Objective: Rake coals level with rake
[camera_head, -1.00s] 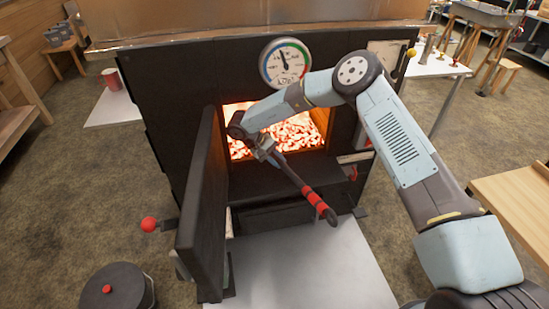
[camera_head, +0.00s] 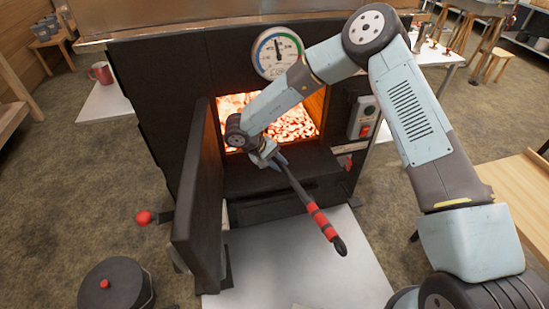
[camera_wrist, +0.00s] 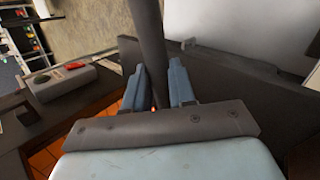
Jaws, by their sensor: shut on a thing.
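My gripper (camera_head: 270,158) is at the mouth of the open firebox and is shut on the rake (camera_head: 303,196). The rake's dark handle with red bands slants from the gripper toward the front right, over the pale floor plate. Its head is hidden behind my arm and gripper. In the wrist view the dark shaft (camera_wrist: 148,40) runs between the two blue fingers (camera_wrist: 153,88). Glowing coals (camera_head: 292,124) lie inside the firebox, bright orange and white; my forearm covers part of them. I cannot tell whether the rake touches the coals.
The firebox door (camera_head: 200,200) stands open at the left of the mouth. A round gauge (camera_head: 277,53) sits above the opening, and a switch box (camera_head: 363,116) to the right. A dark lidded pot (camera_head: 116,287) stands on the floor at front left. A wooden table (camera_head: 505,195) is at right.

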